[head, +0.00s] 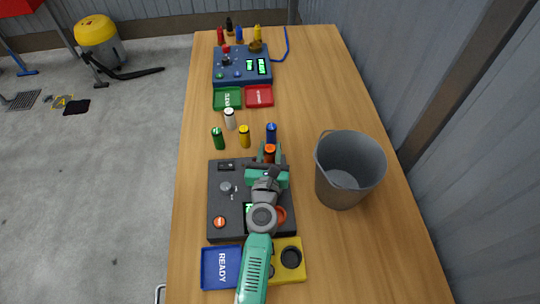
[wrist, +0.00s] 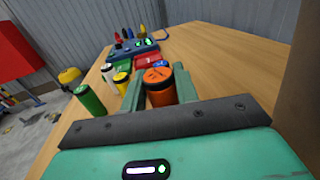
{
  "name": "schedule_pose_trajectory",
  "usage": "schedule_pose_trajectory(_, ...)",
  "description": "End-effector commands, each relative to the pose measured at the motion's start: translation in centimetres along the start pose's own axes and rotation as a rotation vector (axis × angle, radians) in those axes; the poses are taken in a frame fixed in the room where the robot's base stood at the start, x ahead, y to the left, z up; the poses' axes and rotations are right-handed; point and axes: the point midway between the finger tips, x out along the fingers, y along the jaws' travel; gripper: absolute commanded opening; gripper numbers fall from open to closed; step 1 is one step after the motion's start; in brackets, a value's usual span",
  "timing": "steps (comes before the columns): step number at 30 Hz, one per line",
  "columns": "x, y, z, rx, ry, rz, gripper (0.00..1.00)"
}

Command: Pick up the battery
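Several upright cylinders that look like batteries stand on the wooden table. A yellow battery (head: 244,137), a green battery (head: 218,139) and a white battery (head: 229,119) stand to the left.
A dark console (head: 223,195) with knobs lies under my arm. A blue READY tray (head: 221,267) and a yellow pad (head: 296,246) are at the near edge. A grey bucket (head: 345,170) stands right. A blue console (head: 240,66), green tray (head: 227,98) and red tray (head: 259,95) lie farther back.

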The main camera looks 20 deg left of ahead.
Motion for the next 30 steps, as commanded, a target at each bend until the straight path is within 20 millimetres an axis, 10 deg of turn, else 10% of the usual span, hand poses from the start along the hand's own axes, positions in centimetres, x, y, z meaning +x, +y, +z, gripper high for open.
schedule_pose_trajectory(20, 0.0, 0.0, 4.4, 0.001, -0.001, 0.0, 0.0)
schedule_pose_trajectory(30, -8.6, -0.4, 4.6, 0.0, 0.003, -0.001, 0.0)
